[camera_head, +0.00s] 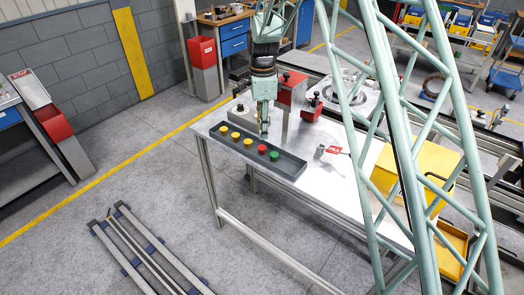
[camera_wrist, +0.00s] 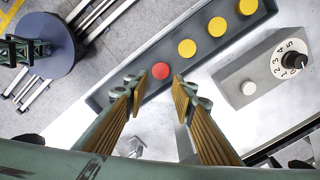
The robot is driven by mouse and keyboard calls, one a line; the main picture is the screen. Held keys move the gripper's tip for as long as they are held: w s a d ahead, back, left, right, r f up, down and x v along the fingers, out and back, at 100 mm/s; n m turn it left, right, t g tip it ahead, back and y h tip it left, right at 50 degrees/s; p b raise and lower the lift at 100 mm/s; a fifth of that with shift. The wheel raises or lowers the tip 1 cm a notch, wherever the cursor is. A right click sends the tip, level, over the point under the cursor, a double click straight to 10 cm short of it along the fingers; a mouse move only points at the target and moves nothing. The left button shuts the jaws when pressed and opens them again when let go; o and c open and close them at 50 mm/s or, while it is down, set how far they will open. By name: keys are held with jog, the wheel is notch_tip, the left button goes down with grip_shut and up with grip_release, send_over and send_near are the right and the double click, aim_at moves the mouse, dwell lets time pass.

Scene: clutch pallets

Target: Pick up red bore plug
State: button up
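The red bore plug (camera_head: 262,149) sits in a long dark tray (camera_head: 291,168) on the metal table, between a yellow plug (camera_head: 248,143) and a green plug (camera_head: 275,155). My gripper (camera_head: 264,132) points down above the tray's back edge. In the wrist view, my gripper (camera_wrist: 156,90) is open and empty, its two fingers apart. The red plug (camera_wrist: 161,70) shows just beyond the fingertips, between them in the picture. Several yellow plugs (camera_wrist: 187,47) run off toward the upper right. The green plug cannot be seen in the wrist view.
A grey box with a numbered dial (camera_wrist: 262,75) stands beside the tray. A red block (camera_head: 291,90) stands behind my gripper. A small part with a red tag (camera_head: 335,150) lies right of the tray. A yellow bin (camera_head: 430,163) stands at the table's right.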

aim_at(262, 147)
jog(key=shift+f, duration=1.85)
jog(key=shift+a+f, duration=0.1)
jog(key=shift+f, duration=2.5)
jog(key=shift+c, duration=0.5)
jog(key=shift+c, duration=1.4)
jog(key=shift+r, duration=0.1)
